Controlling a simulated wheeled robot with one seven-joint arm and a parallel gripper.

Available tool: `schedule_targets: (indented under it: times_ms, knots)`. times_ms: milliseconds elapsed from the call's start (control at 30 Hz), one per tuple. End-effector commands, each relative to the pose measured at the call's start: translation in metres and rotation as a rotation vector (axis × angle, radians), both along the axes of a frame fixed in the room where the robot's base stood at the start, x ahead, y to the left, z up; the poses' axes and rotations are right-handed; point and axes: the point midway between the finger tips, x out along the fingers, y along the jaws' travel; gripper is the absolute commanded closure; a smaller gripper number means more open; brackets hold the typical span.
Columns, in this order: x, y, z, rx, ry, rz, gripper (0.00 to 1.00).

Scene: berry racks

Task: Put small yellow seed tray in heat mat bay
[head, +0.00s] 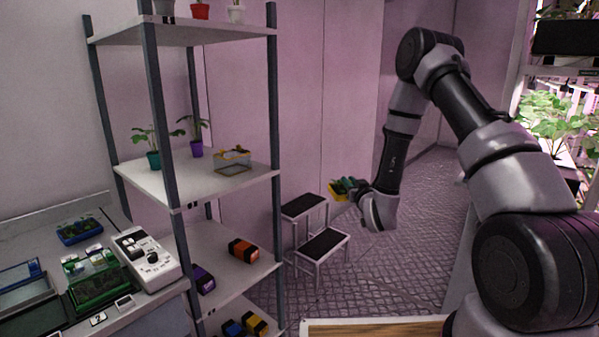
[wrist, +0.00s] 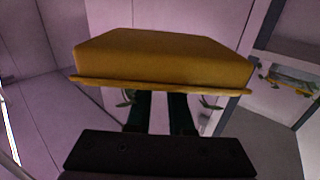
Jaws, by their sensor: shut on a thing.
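The small yellow seed tray (head: 338,192) is held out in the air at the end of my arm, between the shelf rack and the arm. In the wrist view the yellow tray (wrist: 165,60) fills the upper middle, with its rim towards the fingers. My gripper (wrist: 157,102) is shut on its near rim; the dark fingers reach up to it. In the head view my gripper (head: 357,189) is small, beside dark and green shapes at the tray. The tray's inside is hidden in the wrist view. I cannot clearly make out the heat mat bay.
A grey-posted rack (head: 180,150) holds plant pots, a clear yellow-based box (head: 233,163) and colored blocks. The left bench carries a blue tray (head: 80,229), a green tray (head: 95,282) and a white control box (head: 147,258). A step stool (head: 322,244) stands below my gripper.

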Motion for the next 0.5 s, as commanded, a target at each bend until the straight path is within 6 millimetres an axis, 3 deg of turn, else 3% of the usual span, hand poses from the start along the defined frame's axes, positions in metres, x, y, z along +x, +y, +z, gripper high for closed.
schedule_targets:
  times_ms: [33, 200, 367, 500]
  knots:
    - [-0.004, -0.029, -0.008, -0.001, 0.006, -0.046, 1.00]
    - [-0.018, -0.090, -0.023, -0.008, 0.008, -0.149, 1.00]
    - [-0.030, -0.117, -0.027, -0.011, 0.009, -0.194, 1.00]
    - [-0.058, -0.123, -0.016, -0.011, 0.010, -0.205, 1.00]
